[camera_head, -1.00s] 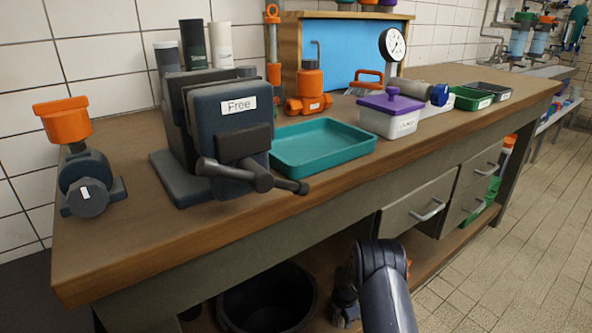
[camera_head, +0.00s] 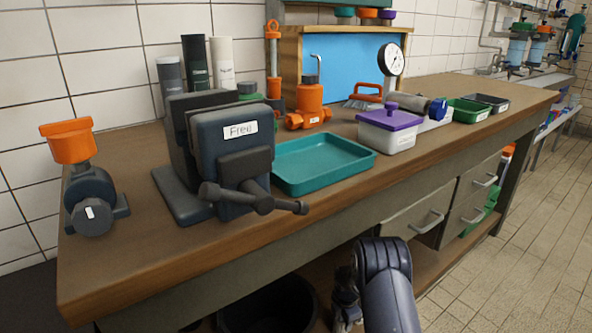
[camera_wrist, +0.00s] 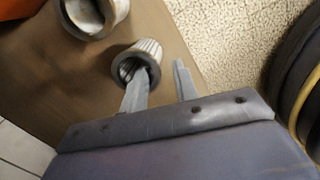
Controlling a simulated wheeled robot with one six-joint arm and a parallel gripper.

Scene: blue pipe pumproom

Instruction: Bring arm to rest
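My arm (camera_head: 387,282) is bent low in front of the workbench in the head view, with its end beside the bench's lower shelf. My gripper's end shows only partly there, dark and hard to make out. In the wrist view my gripper (camera_wrist: 160,78) has its two grey fingers apart with a gap between them. The left finger overlaps the mouth of a ribbed grey cup-like part (camera_wrist: 148,50); I cannot tell whether they touch. Nothing shows clamped between the fingers.
The workbench (camera_head: 250,238) holds a vise (camera_head: 225,125), a teal tray (camera_head: 330,178) and a purple-lidded box (camera_head: 390,138). A dark bucket (camera_head: 275,308) stands below. Another round hollow part (camera_wrist: 92,14) is near the ribbed one. Tiled floor (camera_head: 515,250) at right is clear.

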